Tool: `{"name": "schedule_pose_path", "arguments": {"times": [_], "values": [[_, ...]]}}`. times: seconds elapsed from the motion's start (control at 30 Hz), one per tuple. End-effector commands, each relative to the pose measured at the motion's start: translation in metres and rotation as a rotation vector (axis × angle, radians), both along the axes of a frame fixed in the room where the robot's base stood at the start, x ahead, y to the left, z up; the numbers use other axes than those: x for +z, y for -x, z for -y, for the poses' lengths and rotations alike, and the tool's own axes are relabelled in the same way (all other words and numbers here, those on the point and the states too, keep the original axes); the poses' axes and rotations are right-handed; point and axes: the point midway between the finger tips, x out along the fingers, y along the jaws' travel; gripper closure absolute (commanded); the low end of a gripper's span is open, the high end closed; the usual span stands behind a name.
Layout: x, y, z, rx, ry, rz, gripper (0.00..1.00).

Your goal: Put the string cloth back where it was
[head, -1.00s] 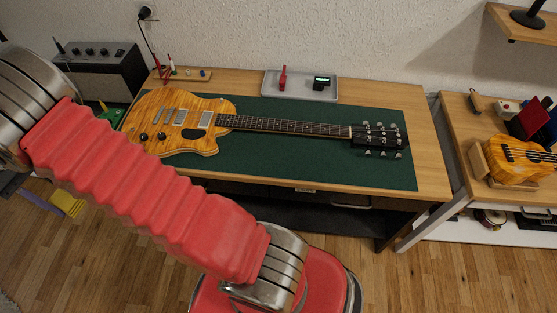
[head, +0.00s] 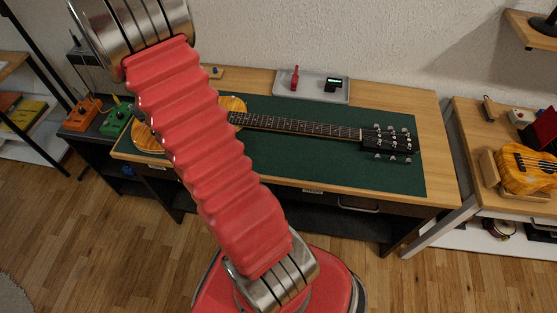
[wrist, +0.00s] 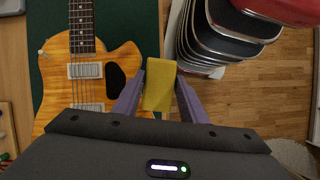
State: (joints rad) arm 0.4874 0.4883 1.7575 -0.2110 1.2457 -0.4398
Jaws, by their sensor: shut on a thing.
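A yellow string cloth (wrist: 160,82) is between the two purple fingers of my gripper (wrist: 158,92) in the wrist view, and the fingers are shut on it. It appears just to the right of the orange electric guitar's body (wrist: 115,85), near the edge of the green mat (wrist: 145,20). I cannot tell its height above the bench. In the head view the gripper and the cloth do not show. My red arm covers most of the guitar's body there; its neck (head: 300,127) lies along the mat.
The wooden bench (head: 432,150) carries a grey tray (head: 312,93) with a red tool (head: 295,78) and a small black device (head: 333,85). Orange (head: 84,112) and green (head: 116,120) pedals stand left of it. A ukulele (head: 525,165) is on the right bench.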

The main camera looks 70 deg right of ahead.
Motion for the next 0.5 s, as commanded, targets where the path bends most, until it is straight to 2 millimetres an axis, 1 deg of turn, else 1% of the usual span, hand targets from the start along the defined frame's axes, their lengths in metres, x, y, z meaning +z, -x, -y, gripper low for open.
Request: {"name": "schedule_pose_path", "arguments": {"times": [0.03, 0.17, 0.2, 0.27, 0.4, 0.47, 0.5], "values": [[0.0, 0.018, 0.015, -0.002, 0.001, -0.001, 0.83], [-0.003, 0.06, 0.047, 0.017, 0.001, -0.001, 0.83], [-0.003, 0.073, 0.056, 0.023, 0.0, -0.002, 0.83], [-0.004, 0.094, 0.068, 0.031, 0.0, -0.001, 0.83], [-0.007, 0.143, 0.091, 0.056, 0.0, -0.002, 0.83], [-0.008, 0.165, 0.098, 0.066, 0.001, -0.002, 0.83], [-0.009, 0.179, 0.103, 0.074, 0.0, -0.003, 0.83]]}}
